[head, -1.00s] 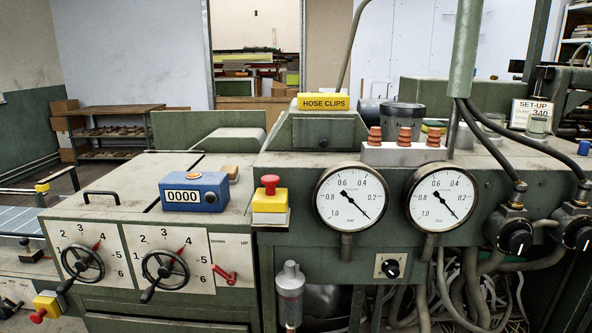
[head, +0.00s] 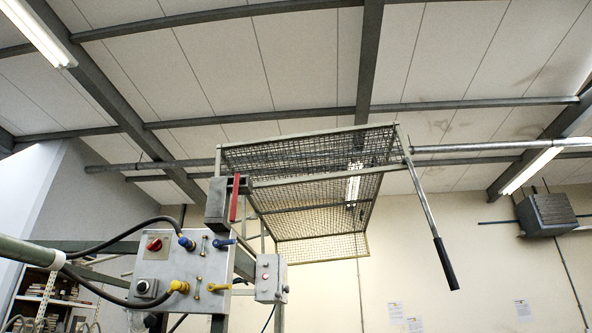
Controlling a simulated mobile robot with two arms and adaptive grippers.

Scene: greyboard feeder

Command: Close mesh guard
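The mesh guard (head: 310,157) is a wire mesh cage in a pale frame, high up under the ceiling in the middle of the head view. It stands raised, seen from below. A metal lever (head: 422,205) with a black handle (head: 445,263) hangs down from its right end. Neither of my grippers is in view.
A grey control panel (head: 160,262) with knobs, cables and hose fittings stands at the lower left, with a smaller switch box (head: 271,278) beside it. A red handle (head: 234,197) stands upright left of the guard.

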